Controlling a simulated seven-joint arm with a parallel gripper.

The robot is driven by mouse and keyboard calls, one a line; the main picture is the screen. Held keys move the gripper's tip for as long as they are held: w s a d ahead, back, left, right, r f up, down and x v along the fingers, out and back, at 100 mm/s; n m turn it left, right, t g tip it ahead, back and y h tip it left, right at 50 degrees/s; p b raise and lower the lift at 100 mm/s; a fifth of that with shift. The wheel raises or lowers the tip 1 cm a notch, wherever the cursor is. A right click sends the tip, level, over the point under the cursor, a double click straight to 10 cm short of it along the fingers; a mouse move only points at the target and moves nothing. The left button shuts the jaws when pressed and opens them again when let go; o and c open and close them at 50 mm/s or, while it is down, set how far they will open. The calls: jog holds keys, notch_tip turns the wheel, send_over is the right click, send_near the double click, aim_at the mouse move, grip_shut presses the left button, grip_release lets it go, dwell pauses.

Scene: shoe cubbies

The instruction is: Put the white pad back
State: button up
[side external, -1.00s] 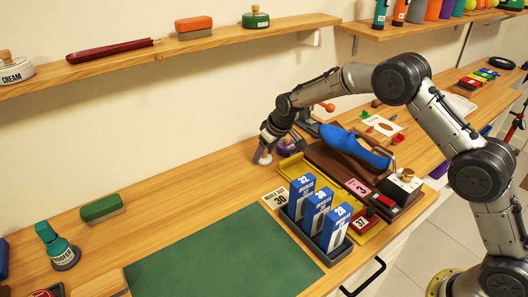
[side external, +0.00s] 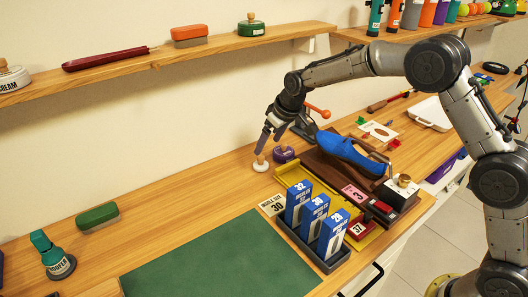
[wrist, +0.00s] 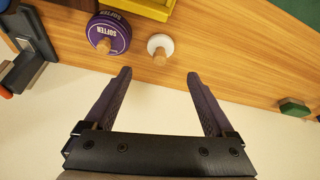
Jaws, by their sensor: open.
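The white pad (side external: 260,166) is a small round disc with a wooden knob on top. It sits upright on the wooden bench near the wall, left of the purple SOFTER tin (side external: 284,155). My gripper (side external: 265,147) is just above the pad, pointing down, with no pad held. In the wrist view the fingers (wrist: 158,75) are wide apart and empty. The white pad (wrist: 153,41) shows beyond the fingertips, roughly midway between them, with its knob toward me. The purple tin (wrist: 108,35) is beside it.
A yellow tray (side external: 283,176) and a rack of blue boxes (side external: 317,213) stand right of the pad. A green mat (side external: 220,262) lies in front. A green brush (side external: 98,216) is at left. The shelf (side external: 130,64) runs along the wall. Bare bench lies left of the pad.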

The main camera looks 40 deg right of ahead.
jog(key=shift+v, duration=1.6)
jog(key=shift+s, duration=0.1)
jog(key=s+d+r+m, duration=0.1)
jog(key=s+d+r, duration=0.1)
jog(key=s+r, duration=0.55)
jog(key=s+d+r, duration=0.1)
jog(key=s+r, duration=0.3)
jog(key=s, duration=0.6)
jog(key=s+d+f, duration=0.1)
jog(key=s, duration=1)
jog(key=s+d+f+m, duration=0.1)
jog(key=s+f, duration=0.1)
jog(key=s, duration=1)
jog(key=shift+s+m+t+h, duration=0.3)
jog(key=shift+s+t+h, duration=0.05)
jog(key=shift+t+h, duration=0.05)
jog(key=shift+d+f, duration=0.1)
jog(key=shift+d, duration=0.05)
